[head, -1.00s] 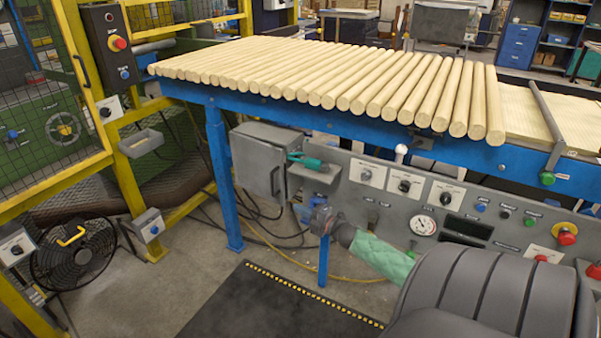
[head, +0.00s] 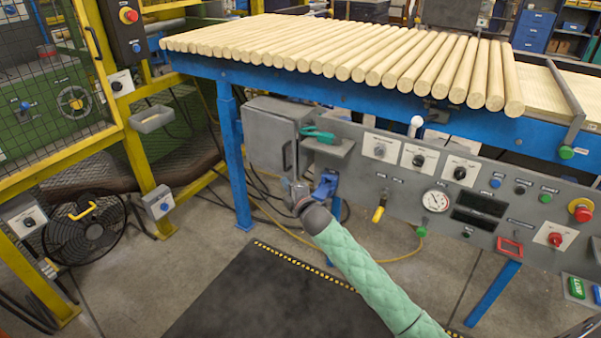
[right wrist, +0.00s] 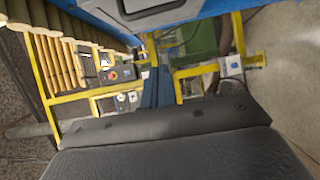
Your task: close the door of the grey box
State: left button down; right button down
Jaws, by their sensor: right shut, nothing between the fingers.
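The grey box (head: 267,140) is mounted under the blue conveyor frame at its left end. Its door faces forward, with a dark handle (head: 285,157) near the door's right edge. The door looks shut or nearly shut; I cannot tell if a small gap is left. My right gripper (head: 294,184) is just below the box's lower right corner, shut and empty, its arm in a green quilted sleeve reaching up from the lower right. I cannot tell if it touches the door. My left gripper is not in view.
A small grey shelf (head: 332,147) with a green-handled tool (head: 318,135) adjoins the box's right side. A blue tool (head: 325,186) hangs close right of my gripper. A blue leg (head: 232,160) stands left of the box. A black mat (head: 250,300) covers the floor in front.

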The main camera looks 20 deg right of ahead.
aim_at(291, 160)
jog(key=w+d, duration=0.2)
jog(key=w, duration=0.9)
jog(key=shift+w+d, duration=0.15)
jog(key=shift+d, duration=0.05)
jog(key=shift+d, duration=0.15)
jog(key=d, duration=0.1)
jog(key=w+d, duration=0.1)
jog(key=d, duration=0.1)
jog(key=shift+w+r+p, duration=0.1)
jog(key=shift+p, duration=0.3)
